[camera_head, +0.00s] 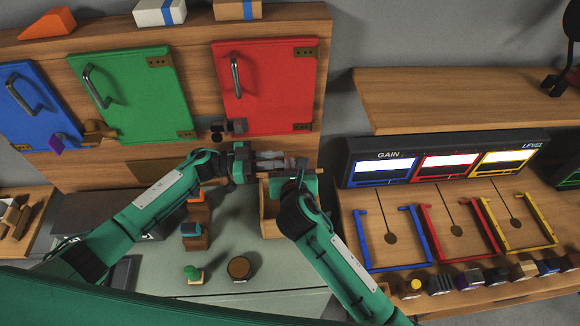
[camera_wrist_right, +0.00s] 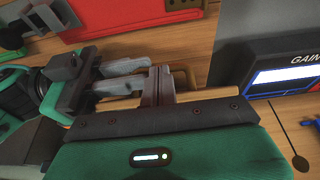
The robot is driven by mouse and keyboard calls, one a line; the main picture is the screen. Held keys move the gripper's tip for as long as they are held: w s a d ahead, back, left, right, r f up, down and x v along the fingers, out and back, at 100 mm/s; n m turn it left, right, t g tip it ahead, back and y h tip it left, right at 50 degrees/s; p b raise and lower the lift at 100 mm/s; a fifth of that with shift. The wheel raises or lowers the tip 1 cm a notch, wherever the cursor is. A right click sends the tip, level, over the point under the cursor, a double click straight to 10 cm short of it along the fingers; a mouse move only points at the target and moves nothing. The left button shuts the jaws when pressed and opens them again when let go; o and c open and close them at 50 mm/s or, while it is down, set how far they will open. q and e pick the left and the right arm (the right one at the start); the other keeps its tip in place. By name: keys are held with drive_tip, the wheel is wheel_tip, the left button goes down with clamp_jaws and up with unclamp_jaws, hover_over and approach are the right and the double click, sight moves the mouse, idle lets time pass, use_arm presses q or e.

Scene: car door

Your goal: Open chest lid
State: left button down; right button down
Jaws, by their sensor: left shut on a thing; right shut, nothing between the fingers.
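A small wooden box (camera_head: 269,218), which may be the chest, stands at the back of the green-grey worktop. My right arm hides much of it, and I cannot make out its lid. My left gripper (camera_head: 290,163) reaches in above the box, its grey fingers pointing right. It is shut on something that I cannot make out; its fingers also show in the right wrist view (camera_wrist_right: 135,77). My right gripper (camera_head: 300,170) is beside those fingertips, shut and empty. Its brown fingers show in the right wrist view (camera_wrist_right: 158,86), close to a tan edge (camera_wrist_right: 186,74).
Blue (camera_head: 32,103), green (camera_head: 130,92) and red (camera_head: 265,85) doors with handles are on the wooden wall behind. A panel with lit displays (camera_head: 447,165) stands at the right. A green knob (camera_head: 193,272) and a round brown piece (camera_head: 239,267) are at the front of the worktop.

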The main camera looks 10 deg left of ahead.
use_arm(q)
drive_tip(key=shift+a+f, duration=0.1)
drive_tip(key=shift+f, duration=0.4)
use_arm(e)
drive_tip(key=shift+w+a+r, duration=0.1)
drive_tip(key=shift+w, duration=0.6)
use_arm(q)
drive_tip(key=c, duration=1.6)
unclamp_jaws()
drive_tip(key=shift+c, duration=0.2)
drive_tip(key=shift+o, duration=0.8)
drive_tip(key=shift+w, duration=0.1)
use_arm(e)
drive_tip(key=shift+w, duration=0.1)
